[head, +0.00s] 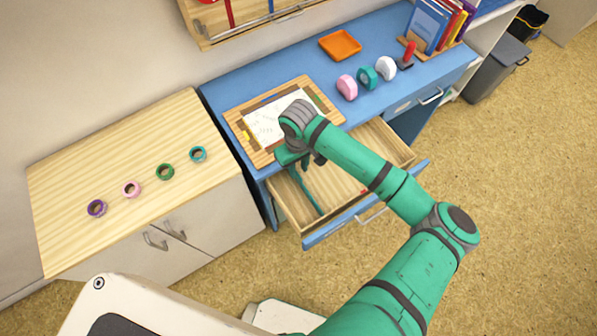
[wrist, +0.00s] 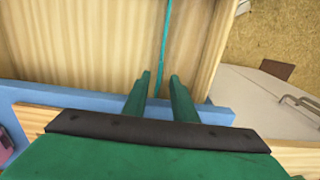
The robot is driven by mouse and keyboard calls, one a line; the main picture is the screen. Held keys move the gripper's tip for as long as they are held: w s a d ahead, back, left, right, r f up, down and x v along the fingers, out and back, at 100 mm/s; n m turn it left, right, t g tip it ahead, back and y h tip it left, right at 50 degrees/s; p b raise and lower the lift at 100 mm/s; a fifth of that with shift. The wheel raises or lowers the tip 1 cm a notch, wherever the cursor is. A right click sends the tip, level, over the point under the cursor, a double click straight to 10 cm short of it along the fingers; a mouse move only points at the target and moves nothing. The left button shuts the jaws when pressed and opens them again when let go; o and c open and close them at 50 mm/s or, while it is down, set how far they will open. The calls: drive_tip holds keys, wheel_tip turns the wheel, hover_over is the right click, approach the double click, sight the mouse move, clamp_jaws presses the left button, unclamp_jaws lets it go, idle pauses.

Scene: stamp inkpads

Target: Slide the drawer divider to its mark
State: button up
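The drawer divider (head: 306,190) is a thin teal strip standing front to back in the open wooden drawer (head: 338,188), near its left side. In the wrist view the divider (wrist: 164,40) shows edge-on and runs down between my fingers. My gripper (wrist: 160,78) is open, with a finger on each side of the divider and gaps visible. In the head view my gripper (head: 302,164) is over the back left part of the drawer, and my arm hides some of the drawer. A small red mark (head: 364,191) shows near the drawer's front, right of the divider.
The blue desk (head: 312,72) carries a wooden board with paper (head: 268,124), an orange tray (head: 340,45), several tape rolls and books. A wooden cabinet (head: 70,180) with several rings stands at left.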

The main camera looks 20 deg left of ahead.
sight(298, 175)
drive_tip(key=shift+f, duration=1.85)
drive_tip(key=shift+c, duration=0.6)
clamp_jaws()
